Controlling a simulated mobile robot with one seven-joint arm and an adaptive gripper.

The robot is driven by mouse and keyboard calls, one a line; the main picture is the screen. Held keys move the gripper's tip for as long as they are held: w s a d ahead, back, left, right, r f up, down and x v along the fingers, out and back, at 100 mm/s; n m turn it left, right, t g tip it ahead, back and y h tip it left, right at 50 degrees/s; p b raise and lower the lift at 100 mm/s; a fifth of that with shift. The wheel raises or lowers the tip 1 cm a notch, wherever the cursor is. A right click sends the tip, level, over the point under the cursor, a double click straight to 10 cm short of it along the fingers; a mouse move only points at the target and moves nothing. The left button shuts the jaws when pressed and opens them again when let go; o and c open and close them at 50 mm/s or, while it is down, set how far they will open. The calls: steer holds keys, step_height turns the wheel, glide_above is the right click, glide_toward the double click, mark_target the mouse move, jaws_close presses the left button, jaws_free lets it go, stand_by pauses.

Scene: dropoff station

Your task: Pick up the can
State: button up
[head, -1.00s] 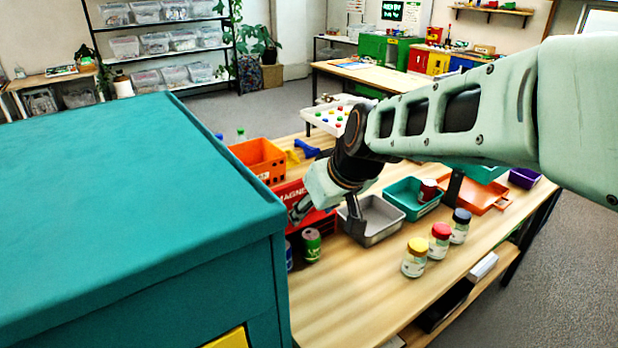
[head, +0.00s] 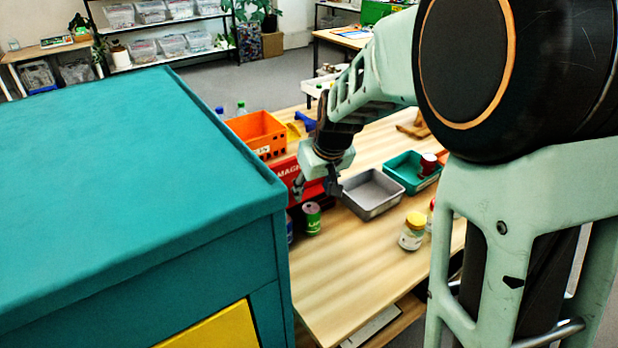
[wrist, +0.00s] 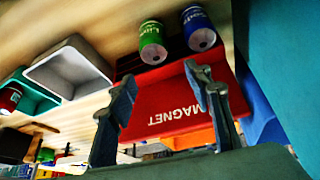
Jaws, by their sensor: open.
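A green can (head: 312,218) stands upright on the wooden table near the teal cabinet. A blue can (head: 289,228) is beside it on the left, partly hidden by the cabinet. In the wrist view the green can (wrist: 153,42) and the blue can (wrist: 199,28) show side by side beyond the fingers. A red can (head: 428,164) is in the teal tray (head: 402,180). My gripper (head: 316,189) is open and empty, above and just behind the green can. Its spread fingers also show in the wrist view (wrist: 160,84), with the red MAGNET box (wrist: 180,105) behind them.
The teal cabinet (head: 130,170) fills the left, close to the cans. A grey tray (head: 371,207) is right of the green can, and a yellow-lidded jar (head: 412,232) is nearer. An orange crate (head: 258,132) stands behind. The table front is clear.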

mark_target(312, 209)
steer(key=shift+m+g, duration=0.3)
steer(key=shift+m, duration=0.1)
steer(key=shift+d+p+x, duration=0.2)
steer(key=shift+p+x, duration=0.05)
steer(key=shift+x, duration=1.85)
steer(key=shift+d+p+x, duration=0.25)
steer(key=shift+p+x, duration=0.05)
steer(key=shift+x, duration=1.8)
steer(key=shift+d+p+x, duration=0.2)
steer(key=shift+p+x, duration=0.05)
steer(key=shift+x, duration=1.85)
steer(key=shift+s+f, duration=0.15)
steer(key=shift+c, duration=0.4)
steer(key=c, duration=0.4)
